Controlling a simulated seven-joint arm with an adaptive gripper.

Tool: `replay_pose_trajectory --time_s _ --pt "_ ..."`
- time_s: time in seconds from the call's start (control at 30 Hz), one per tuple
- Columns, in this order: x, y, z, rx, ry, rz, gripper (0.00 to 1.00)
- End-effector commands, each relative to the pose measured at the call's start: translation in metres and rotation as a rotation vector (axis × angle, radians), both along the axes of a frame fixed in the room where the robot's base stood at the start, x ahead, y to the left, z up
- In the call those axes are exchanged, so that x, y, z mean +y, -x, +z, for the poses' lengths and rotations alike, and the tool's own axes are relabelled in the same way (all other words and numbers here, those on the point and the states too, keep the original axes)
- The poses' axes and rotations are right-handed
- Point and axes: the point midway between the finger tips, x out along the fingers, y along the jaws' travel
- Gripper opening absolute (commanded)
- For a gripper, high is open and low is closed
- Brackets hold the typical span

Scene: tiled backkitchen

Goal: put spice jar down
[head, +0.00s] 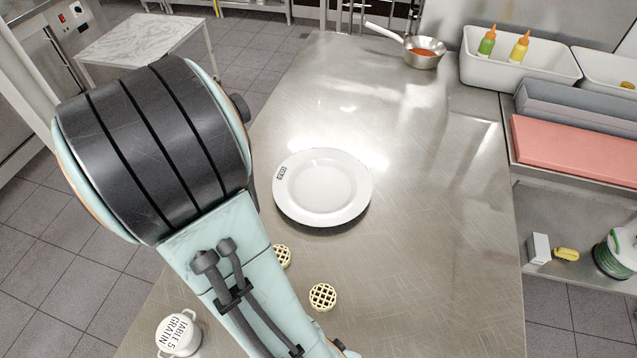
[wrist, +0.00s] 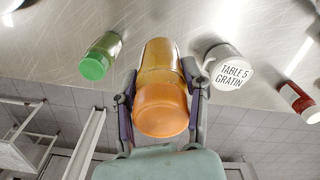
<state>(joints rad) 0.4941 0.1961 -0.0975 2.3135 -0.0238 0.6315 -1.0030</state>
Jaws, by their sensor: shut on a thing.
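The spice jar (wrist: 160,85), an amber jar with an orange lid, is between the two fingers of my gripper (wrist: 160,72) in the wrist view. The gripper is shut on it, one finger on each side. The jar's far end is by the steel table top (wrist: 180,22); I cannot tell whether it touches. In the head view my arm fills the left side, and the gripper and the jar are not visible there.
A green-lidded jar (wrist: 101,56) stands left of the held jar. A white pot labelled "TABLE 5 GRATIN" (wrist: 232,68) and a red container (wrist: 297,100) are on its right. A white plate (head: 323,187) and lattice-topped pieces (head: 323,297) are on the table. Its right part is clear.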

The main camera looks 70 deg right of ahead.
Motion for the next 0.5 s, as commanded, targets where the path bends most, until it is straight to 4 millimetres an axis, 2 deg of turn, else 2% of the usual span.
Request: replay_pose_trajectory --time_s 0.17,0.3,0.4,0.5 --pt "-0.059 0.025 0.012 0.001 0.003 0.082 0.04" --pt "-0.105 0.063 0.021 0.002 0.003 0.050 0.04" --pt "-0.132 0.093 0.027 0.002 0.002 -0.032 0.04" --pt "-0.149 0.118 0.030 0.002 0.000 -0.117 0.04"
